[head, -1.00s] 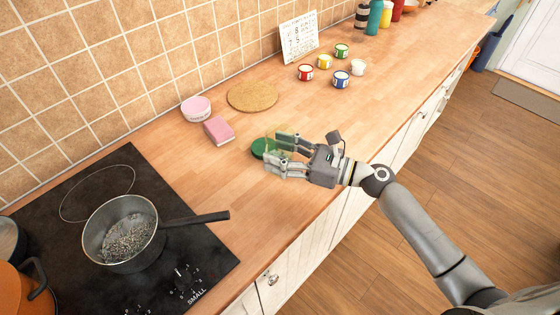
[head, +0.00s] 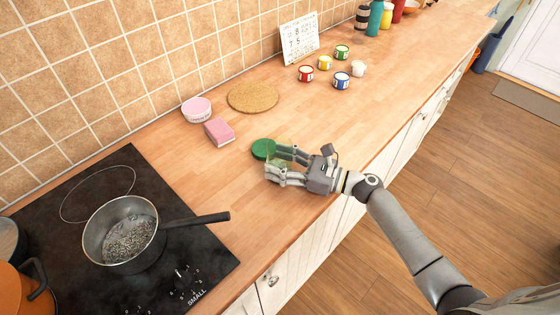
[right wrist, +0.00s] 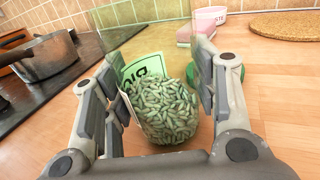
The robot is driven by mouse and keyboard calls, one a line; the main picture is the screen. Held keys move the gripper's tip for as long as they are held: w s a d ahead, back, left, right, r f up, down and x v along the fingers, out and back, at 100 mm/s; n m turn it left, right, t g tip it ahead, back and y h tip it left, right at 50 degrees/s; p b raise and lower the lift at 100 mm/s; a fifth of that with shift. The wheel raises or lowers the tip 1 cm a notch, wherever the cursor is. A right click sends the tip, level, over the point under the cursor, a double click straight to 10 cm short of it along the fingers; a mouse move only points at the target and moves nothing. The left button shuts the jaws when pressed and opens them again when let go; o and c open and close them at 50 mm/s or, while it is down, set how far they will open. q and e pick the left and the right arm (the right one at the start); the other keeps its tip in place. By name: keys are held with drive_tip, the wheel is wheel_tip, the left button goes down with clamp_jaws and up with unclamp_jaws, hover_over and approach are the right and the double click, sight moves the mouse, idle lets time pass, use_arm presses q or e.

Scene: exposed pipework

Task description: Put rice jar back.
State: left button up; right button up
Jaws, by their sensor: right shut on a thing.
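The rice jar (right wrist: 168,112) is a clear container of pale greenish grains with a green and white label. In the right wrist view it leans slightly between my right gripper's fingers. In the head view my right gripper (head: 278,161) is shut on this jar (head: 281,160) near the counter's front edge; the fingers hide much of it. I cannot tell whether its base touches the counter. A round green lid (head: 262,149) lies on the counter just beyond the fingertips, apart from the jar. My left gripper is not in view.
A pot (head: 122,236) with grains in water stands on the black hob (head: 205,262) at left. A pink sponge (head: 219,132), pink bowl (head: 197,109) and cork mat (head: 253,97) lie behind the lid. Several small coloured tins and a calendar (head: 299,38) stand farther back.

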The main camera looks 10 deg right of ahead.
drive_tip(key=o, duration=1.3)
drive_tip(key=shift+r+p, duration=0.2)
drive_tip(key=shift+p, duration=0.1)
drive_tip(key=b+v, duration=0.1)
drive_tip(key=v, duration=0.4)
drive_tip(key=b+v, duration=0.2)
drive_tip(key=v, duration=0.3)
drive_tip(key=shift+s+d+f, duration=0.25)
drive_tip(key=shift+d, duration=0.05)
drive_tip(key=shift+s+d+r, duration=0.15)
drive_tip(key=shift+s+d, duration=0.2)
drive_tip(key=shift+d, duration=0.15)
drive_tip(key=shift+d, duration=0.15)
